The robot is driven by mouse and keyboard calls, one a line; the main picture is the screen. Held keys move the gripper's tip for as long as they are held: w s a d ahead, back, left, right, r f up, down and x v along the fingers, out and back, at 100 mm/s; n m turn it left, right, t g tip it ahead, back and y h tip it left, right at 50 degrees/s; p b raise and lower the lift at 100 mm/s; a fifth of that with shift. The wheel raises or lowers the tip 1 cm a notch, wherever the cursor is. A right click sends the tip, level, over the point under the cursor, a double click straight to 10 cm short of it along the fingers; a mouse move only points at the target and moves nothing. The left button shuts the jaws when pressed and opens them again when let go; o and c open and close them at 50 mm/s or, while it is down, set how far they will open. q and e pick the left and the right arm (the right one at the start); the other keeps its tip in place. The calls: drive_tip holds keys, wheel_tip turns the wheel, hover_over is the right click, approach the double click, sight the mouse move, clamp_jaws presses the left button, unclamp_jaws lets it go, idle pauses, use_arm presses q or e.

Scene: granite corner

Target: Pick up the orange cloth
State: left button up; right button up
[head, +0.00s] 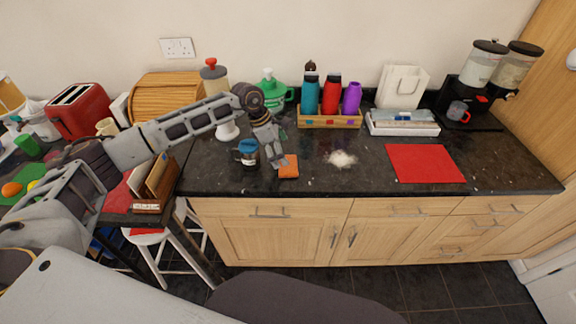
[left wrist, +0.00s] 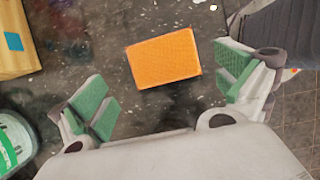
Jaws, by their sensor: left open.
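The orange cloth (head: 288,167) lies flat on the dark granite counter close to its front edge. It shows as a small orange rectangle in the left wrist view (left wrist: 163,58). My left gripper (head: 280,160) is above the counter at the cloth, its fingers pointing down. In the left wrist view the green-padded fingers of my left gripper (left wrist: 162,92) are spread apart, with the cloth between and a little beyond them. Nothing is held. My right gripper is in neither view.
A jar with a blue lid (head: 247,153) stands just left of the cloth. A white powder pile (head: 341,159) and a red mat (head: 425,163) lie to the right. A wooden crate (head: 330,121) with several bottles stands behind.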

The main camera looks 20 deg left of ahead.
use_arm(q)
drive_tip(key=shift+d+f, duration=0.1)
drive_tip(key=shift+f, duration=0.1)
drive_tip(key=shift+d+f+p, duration=0.25)
drive_tip(key=shift+f+p, duration=0.1)
drive_tip(key=shift+f, duration=0.2)
drive_tip(key=shift+p+x, duration=0.5)
drive_tip(key=shift+x, duration=1.35)
drive_tip(key=c, duration=0.8)
